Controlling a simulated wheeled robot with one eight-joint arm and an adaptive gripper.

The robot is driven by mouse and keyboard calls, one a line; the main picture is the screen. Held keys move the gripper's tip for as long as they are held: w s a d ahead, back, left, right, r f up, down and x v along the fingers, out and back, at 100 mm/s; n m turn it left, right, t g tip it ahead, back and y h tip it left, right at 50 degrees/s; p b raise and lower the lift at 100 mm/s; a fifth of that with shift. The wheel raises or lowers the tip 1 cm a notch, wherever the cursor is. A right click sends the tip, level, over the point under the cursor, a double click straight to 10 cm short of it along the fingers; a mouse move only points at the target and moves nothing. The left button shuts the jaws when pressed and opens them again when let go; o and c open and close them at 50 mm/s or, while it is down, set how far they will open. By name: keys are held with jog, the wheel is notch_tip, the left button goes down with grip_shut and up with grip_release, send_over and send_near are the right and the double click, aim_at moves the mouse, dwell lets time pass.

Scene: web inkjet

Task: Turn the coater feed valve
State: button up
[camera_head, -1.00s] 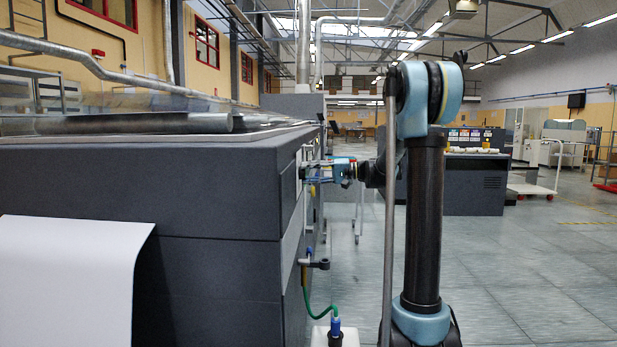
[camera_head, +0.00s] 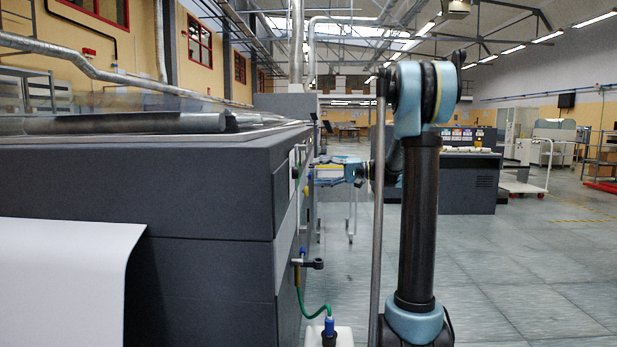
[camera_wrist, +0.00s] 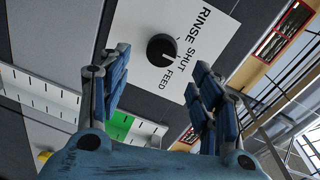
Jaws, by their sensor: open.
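The valve is a round black knob (camera_wrist: 162,50) on a white plate (camera_wrist: 188,22) lettered RINSE, SHUT and FEED, in the wrist view. A pale mark on the knob's lower right side lies on the side toward the lettering. My gripper (camera_wrist: 158,68) is open, its blue fingers spread below the knob and to either side, apart from it and empty. In the head view my gripper (camera_head: 316,172) reaches left to the side panel of the dark grey machine (camera_head: 200,190).
A black side handle (camera_head: 313,263) with a green hose (camera_head: 312,308) sticks out lower on the machine. The hose runs to a white container (camera_head: 343,338). A green patch (camera_wrist: 120,126) shows in the wrist view. The floor (camera_head: 530,260) at right is clear.

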jog(key=shift+s+d+r, duration=0.15)
jog(key=shift+d, duration=2.45)
jog(key=shift+s, duration=0.1)
jog(key=s+a+f+m+h, duration=0.1)
jog(key=s+f+h, duration=0.3)
jog(key=s+f, duration=0.5)
jog(key=s+a+f+h, duration=0.1)
jog(key=s+f+h, duration=0.35)
jog(key=s, duration=0.85)
jog(key=s+d+f+h, duration=0.4)
jog(key=s+d+f, duration=0.2)
jog(key=s+f, duration=0.2)
jog(key=s+d+f+t+h, duration=0.1)
jog(key=s+d+f+h, duration=0.3)
jog(key=s+d+f, duration=0.3)
notch_tip(320, 180, down, 2)
jog(key=s, duration=0.2)
jog(key=shift+s+d+f+h, duration=0.15)
jog(key=shift+s+f+h, duration=0.05)
jog(key=shift+s+h, duration=0.15)
jog(key=shift+w, duration=0.1)
